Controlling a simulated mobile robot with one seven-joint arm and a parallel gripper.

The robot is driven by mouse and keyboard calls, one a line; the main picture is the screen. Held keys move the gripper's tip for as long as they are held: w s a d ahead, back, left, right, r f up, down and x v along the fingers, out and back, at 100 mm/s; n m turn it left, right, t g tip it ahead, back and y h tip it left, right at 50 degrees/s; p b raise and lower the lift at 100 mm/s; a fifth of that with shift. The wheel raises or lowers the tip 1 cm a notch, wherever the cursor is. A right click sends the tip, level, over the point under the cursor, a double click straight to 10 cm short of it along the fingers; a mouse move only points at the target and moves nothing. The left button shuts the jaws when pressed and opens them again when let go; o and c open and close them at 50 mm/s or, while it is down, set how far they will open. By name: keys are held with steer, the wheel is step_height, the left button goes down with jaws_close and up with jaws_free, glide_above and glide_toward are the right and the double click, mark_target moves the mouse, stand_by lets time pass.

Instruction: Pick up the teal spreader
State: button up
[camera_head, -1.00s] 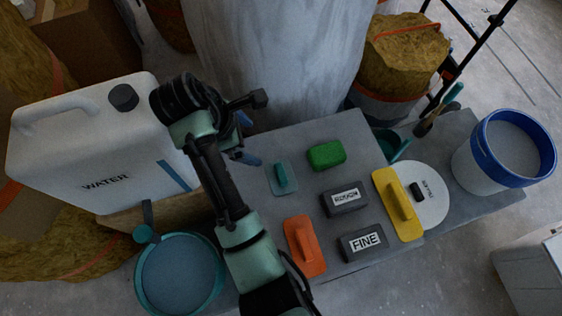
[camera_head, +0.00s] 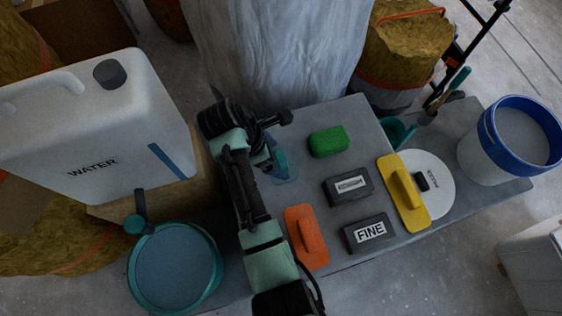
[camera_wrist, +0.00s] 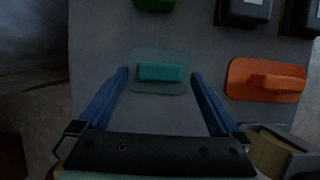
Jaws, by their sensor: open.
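The teal spreader (camera_wrist: 160,72) lies flat on the grey board, a translucent pale plate with a solid teal grip bar on top. In the wrist view it sits centred just beyond and between the blue fingers of my gripper (camera_wrist: 160,82), which are wide apart with nothing held. In the head view the spreader (camera_head: 286,168) is partly hidden behind my wrist, at the left part of the board. My gripper (camera_head: 272,158) is over or beside it there; its exact height is hard to tell.
On the grey board (camera_head: 350,110) sit a green sponge (camera_head: 329,142), an orange float (camera_head: 307,238), two dark blocks (camera_head: 347,186), and a yellow float (camera_head: 404,192) by a white disc (camera_head: 438,190). A water canister (camera_head: 90,130) and teal bucket (camera_head: 175,268) stand left; a blue-rimmed bucket (camera_head: 490,150) right.

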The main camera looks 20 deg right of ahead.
mark_target(279, 160)
steer(key=shift+x, duration=1)
steer(key=shift+r, duration=0.1)
steer(key=c, duration=1.3)
step_height(279, 160, up, 10)
steer(key=p, duration=0.3)
steer(key=shift+c, duration=0.2)
steer(key=o, duration=0.9)
steer(key=shift+c, duration=0.2)
steer(key=c, duration=0.6)
